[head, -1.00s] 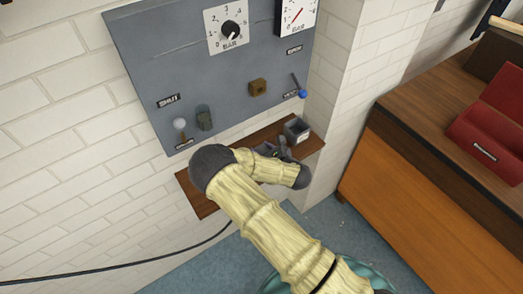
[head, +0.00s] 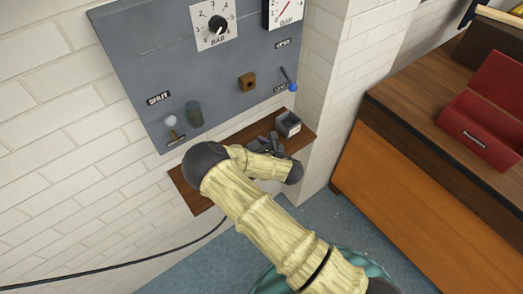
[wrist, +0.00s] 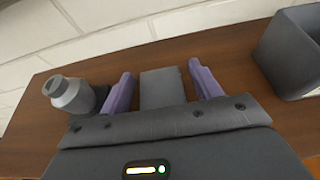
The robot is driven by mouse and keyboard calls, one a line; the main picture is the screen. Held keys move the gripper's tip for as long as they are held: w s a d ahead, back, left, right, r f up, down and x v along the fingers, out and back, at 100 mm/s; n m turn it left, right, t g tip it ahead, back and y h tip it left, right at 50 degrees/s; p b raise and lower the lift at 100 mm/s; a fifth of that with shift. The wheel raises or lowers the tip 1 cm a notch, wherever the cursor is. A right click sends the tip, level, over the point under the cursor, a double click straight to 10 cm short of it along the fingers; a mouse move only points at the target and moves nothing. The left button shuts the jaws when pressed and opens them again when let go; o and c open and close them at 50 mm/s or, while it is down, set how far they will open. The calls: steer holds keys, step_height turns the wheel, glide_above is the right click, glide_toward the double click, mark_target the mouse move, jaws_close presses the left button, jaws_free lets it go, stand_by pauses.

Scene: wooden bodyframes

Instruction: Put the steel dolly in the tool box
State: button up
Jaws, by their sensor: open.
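A plain grey block (wrist: 162,88), which looks like the steel dolly, lies on the brown wooden shelf (wrist: 215,45). My gripper (wrist: 160,80) is open, with one purple finger on each side of the block. A small gap shows at each side, and the block's near end is hidden by the gripper body. In the head view my forearm covers much of the shelf (head: 190,197), and the block cannot be made out clearly.
A grey bottle (wrist: 70,94) stands left of my gripper, close to the left finger. A grey open-topped bin (wrist: 290,52) stands to the right; it also shows in the head view (head: 288,124). A grey gauge panel (head: 165,65) is above the shelf. The bench (head: 400,115) is at the right.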

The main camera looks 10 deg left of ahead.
steer(key=b+v, duration=0.2)
steer(key=v, duration=1)
steer(key=shift+w, duration=0.1)
stand_by(0.4)
steer(key=w+d+r+m+h, duration=0.2)
steer(key=d+m+h, duration=0.45)
steer(key=m, duration=0.65)
steer(key=w+d+r+m+h, duration=0.1)
steer(key=w+d+m+h, duration=0.15)
steer(key=d+m, duration=0.9)
steer(key=s+d+r+m+g, duration=0.2)
steer(key=s+r+m+g, duration=0.1)
steer(key=s+r+m, duration=0.3)
steer(key=s+d+r+m+g+h, duration=0.1)
steer(key=s+d+r+m+g, duration=0.2)
steer(key=s+r+m, duration=0.3)
steer(key=s+m, duration=0.4)
steer(key=m, duration=0.5)
steer(key=shift+s, duration=0.2)
